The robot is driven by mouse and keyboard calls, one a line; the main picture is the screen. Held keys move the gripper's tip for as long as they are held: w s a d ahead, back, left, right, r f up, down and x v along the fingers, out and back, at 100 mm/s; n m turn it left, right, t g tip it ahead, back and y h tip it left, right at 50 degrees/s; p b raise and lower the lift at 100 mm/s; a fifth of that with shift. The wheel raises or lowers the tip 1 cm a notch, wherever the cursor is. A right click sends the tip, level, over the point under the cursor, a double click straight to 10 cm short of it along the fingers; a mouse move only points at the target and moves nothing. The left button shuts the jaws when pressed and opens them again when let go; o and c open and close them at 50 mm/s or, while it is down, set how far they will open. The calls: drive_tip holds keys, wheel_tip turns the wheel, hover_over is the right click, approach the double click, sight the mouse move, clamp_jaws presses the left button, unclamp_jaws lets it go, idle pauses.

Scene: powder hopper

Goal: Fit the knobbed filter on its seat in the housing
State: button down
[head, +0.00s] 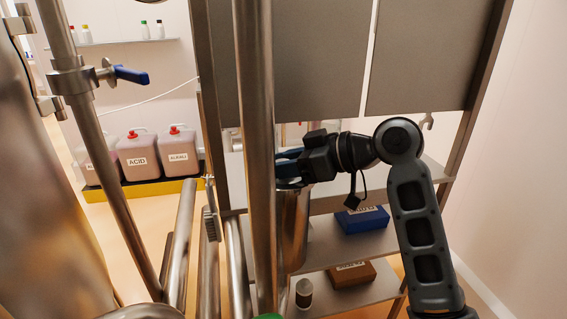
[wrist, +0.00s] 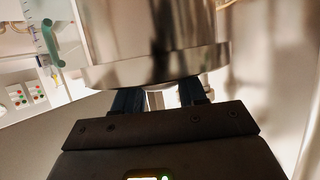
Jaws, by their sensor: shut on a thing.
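My gripper (head: 286,168) has dark blue fingers and is partly hidden behind a vertical steel pipe in the head view. In the wrist view my gripper (wrist: 158,100) is shut on the small knob of a shiny steel cylinder with a wider rim, the knobbed filter (wrist: 150,40). In the head view the filter (head: 294,228) hangs roughly upright below the fingers, its left side hidden by the pipe. It appears held in the air, in front of the shelving. I cannot pick out the housing or its seat in either view.
The steel pipe (head: 257,120) stands close in front of my gripper. A slanted pipe with a blue-handled clamp (head: 128,75) and a large steel body (head: 40,190) are at left. Shelves behind hold a blue box (head: 362,220) and a brown box (head: 352,274). Canisters (head: 138,158) stand in a yellow tray.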

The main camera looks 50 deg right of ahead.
drive_tip(key=shift+f, duration=0.1)
idle(0.3)
drive_tip(key=shift+f+b, duration=0.45)
drive_tip(key=c, duration=0.5)
unclamp_jaws()
drive_tip(key=shift+c, duration=0.2)
drive_tip(key=v, duration=0.8)
drive_tip(key=shift+b, duration=0.45)
drive_tip(key=shift+d, duration=0.15)
